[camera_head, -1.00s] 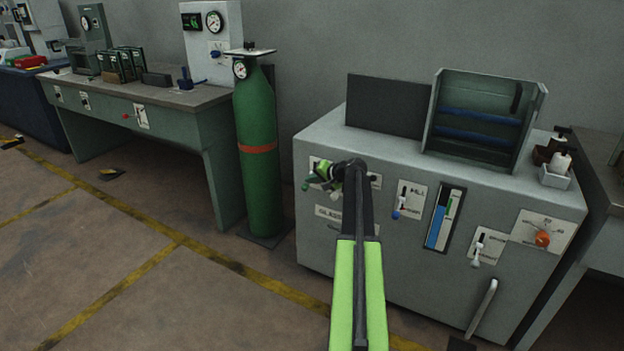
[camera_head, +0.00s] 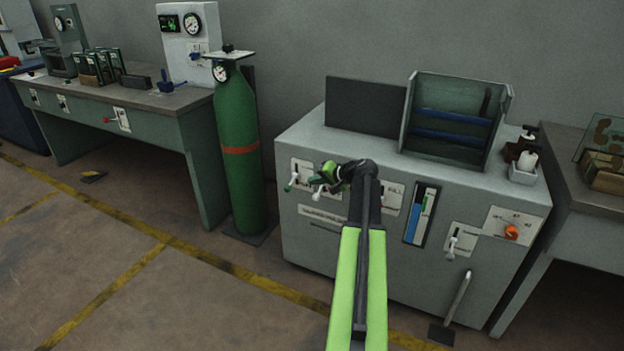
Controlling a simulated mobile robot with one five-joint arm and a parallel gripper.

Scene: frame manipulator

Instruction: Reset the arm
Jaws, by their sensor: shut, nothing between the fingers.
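My arm (camera_head: 361,270), bright green with a dark upper part, reaches up from the bottom of the view. It stands in front of the grey machine cabinet (camera_head: 300,225). My gripper (camera_head: 322,181) is at the arm's far end, pointing left, and is small in view. It is shut with nothing in it. The wrist hides part of the cabinet's front panel.
A green gas cylinder (camera_head: 238,190) stands left of the cabinet, beside a green workbench (camera_head: 165,135). An orange knob (camera_head: 511,232) and a slanted handle (camera_head: 458,297) are on the cabinet's right. Another table (camera_head: 585,235) stands at the right. The floor at lower left is open.

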